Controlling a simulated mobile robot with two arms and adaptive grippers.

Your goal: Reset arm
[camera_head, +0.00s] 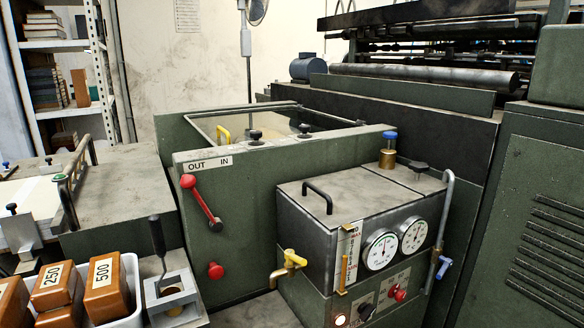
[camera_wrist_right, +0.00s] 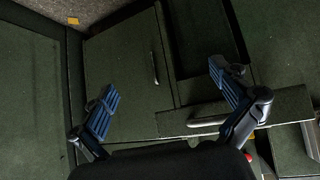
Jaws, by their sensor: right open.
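My right gripper (camera_wrist_right: 166,97) shows only in the right wrist view. Its two blue-padded fingers are spread wide apart with nothing between them. Beyond the fingers are dark green cabinet panels, one with a slim handle (camera_wrist_right: 154,68). I cannot tell how far the fingers are from these surfaces. Neither gripper shows in the head view, and my left gripper is in neither view.
The green machine carries a red OUT/IN lever (camera_head: 201,201). A grey box with two gauges (camera_head: 381,250) and a yellow tap (camera_head: 290,263) stands in front. At lower left are brown blocks marked 250 and 500 in a white bin (camera_head: 131,312). Shelves (camera_head: 70,46) stand behind.

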